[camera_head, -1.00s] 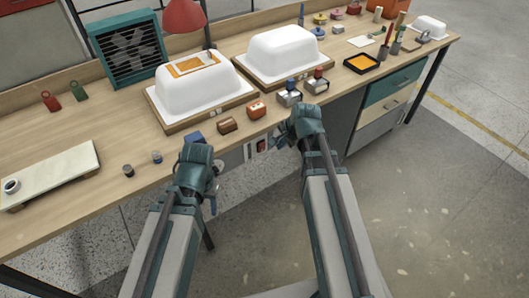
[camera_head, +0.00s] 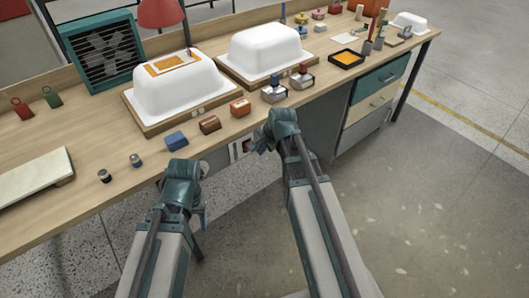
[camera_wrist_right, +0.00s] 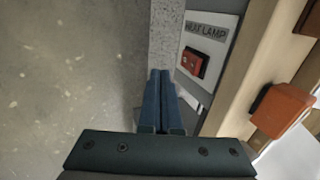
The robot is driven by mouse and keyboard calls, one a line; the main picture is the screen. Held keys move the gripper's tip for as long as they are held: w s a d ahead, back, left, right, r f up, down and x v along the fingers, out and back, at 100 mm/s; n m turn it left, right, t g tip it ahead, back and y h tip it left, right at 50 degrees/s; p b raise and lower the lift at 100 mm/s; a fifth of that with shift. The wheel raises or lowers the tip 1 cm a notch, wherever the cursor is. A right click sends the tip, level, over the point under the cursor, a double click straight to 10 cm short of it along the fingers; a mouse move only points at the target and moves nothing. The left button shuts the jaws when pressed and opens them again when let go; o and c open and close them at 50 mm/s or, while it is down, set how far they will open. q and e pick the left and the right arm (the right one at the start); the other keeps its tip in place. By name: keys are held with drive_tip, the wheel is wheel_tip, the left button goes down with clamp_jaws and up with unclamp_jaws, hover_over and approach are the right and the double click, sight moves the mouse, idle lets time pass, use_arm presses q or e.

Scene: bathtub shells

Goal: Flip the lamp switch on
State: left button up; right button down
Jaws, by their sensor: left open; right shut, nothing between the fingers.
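The lamp switch (camera_wrist_right: 194,63) is a small red rocker in a dark surround on a pale plate labelled HEAT LAMP (camera_wrist_right: 205,30), fixed to the bench front. In the head view the switch (camera_head: 246,146) shows just left of my right gripper (camera_head: 262,147). That gripper is shut and empty; in the wrist view its blue fingers (camera_wrist_right: 160,75) are left of the plate, apart from the switch. I cannot tell the rocker's position. The red lamp shade (camera_head: 161,13) hangs behind the left tub shell. My left gripper (camera_head: 203,190) is open and empty, below the bench edge.
The wooden bench (camera_head: 100,205) overhangs the switch plate. An orange block (camera_head: 240,107), a brown block (camera_head: 209,124) and a blue block (camera_head: 176,140) lie near its front edge. White tub shells (camera_head: 176,88) stand behind. Drawers (camera_head: 370,100) are right; floor in front is clear.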

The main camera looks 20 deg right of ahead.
sight(250, 139)
use_arm(q)
drive_tip(key=shift+f, duration=0.7)
use_arm(e)
drive_tip(key=shift+w+a+f, duration=0.25)
drive_tip(key=shift+w, duration=0.55)
drive_tip(key=shift+w+a+f, duration=0.25)
drive_tip(key=shift+w+a, duration=0.05)
drive_tip(key=shift+w, duration=0.45)
drive_tip(key=shift+w+a+f, duration=0.25)
drive_tip(key=shift+w, duration=0.55)
drive_tip(key=shift+w+a+r+g+h+p, duration=0.15)
drive_tip(key=shift+w+r+g+p, duration=0.1)
drive_tip(key=shift+w+p, duration=0.15)
drive_tip(key=shift+w+a+r+g+h+p, duration=0.1)
drive_tip(key=shift+w+r+g+h+p, duration=0.15)
drive_tip(key=shift+w, duration=0.25)
use_arm(q)
drive_tip(key=shift+r, duration=0.55)
use_arm(e)
drive_tip(key=shift+s+f, duration=0.3)
drive_tip(key=shift+s, duration=0.15)
use_arm(q)
drive_tip(key=shift+r, duration=0.1)
use_arm(e)
drive_tip(key=shift+r+p, duration=0.55)
drive_tip(key=shift+r, duration=0.25)
use_arm(q)
drive_tip(key=shift+r, duration=0.7)
